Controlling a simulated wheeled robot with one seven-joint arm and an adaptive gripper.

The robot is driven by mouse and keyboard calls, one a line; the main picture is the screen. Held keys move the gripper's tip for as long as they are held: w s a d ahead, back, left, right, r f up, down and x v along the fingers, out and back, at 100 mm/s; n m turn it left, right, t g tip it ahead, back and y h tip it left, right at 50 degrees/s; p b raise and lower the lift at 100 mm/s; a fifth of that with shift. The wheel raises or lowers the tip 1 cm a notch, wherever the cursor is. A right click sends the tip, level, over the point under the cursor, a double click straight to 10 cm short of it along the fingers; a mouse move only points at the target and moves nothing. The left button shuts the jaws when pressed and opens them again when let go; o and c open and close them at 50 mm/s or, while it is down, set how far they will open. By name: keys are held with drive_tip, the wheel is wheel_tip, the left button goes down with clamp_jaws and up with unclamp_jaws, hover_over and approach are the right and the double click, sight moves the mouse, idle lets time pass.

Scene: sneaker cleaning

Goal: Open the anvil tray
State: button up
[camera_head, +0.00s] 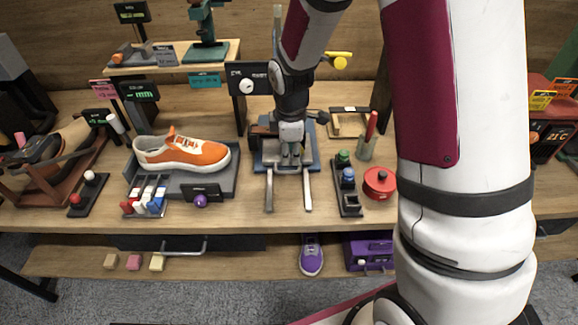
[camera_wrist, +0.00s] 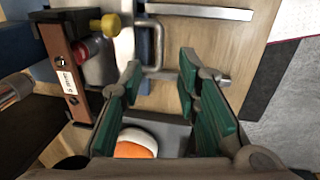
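I take the anvil tray to belong to the press-like device in the middle of the table, whose dark blue base (camera_head: 313,160) has two silver rails reaching toward the front edge. My gripper (camera_head: 291,158) points down over this device and hides much of it. In the wrist view my gripper (camera_wrist: 160,78) is open, its green-padded fingers apart with nothing clamped between them. A silver U-shaped handle (camera_wrist: 158,48) lies at or just beyond the fingertips. I cannot tell whether the fingers touch it. A silver rail (camera_wrist: 200,12) runs beyond the handle.
An orange sneaker (camera_head: 185,152) on a grey stand is left of the device. A rack with green and blue bottles (camera_head: 347,180) and a red round tin (camera_head: 379,182) are close on its right. A brown bar with a yellow knob (camera_wrist: 108,25) stands left of my fingers.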

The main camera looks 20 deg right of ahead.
sight(289, 171)
drive_tip(key=f, duration=0.2)
drive_tip(key=w+f, duration=0.1)
drive_tip(key=f, duration=0.5)
drive_tip(key=shift+w+d, duration=0.2)
drive_tip(key=shift+d, duration=0.05)
clamp_jaws()
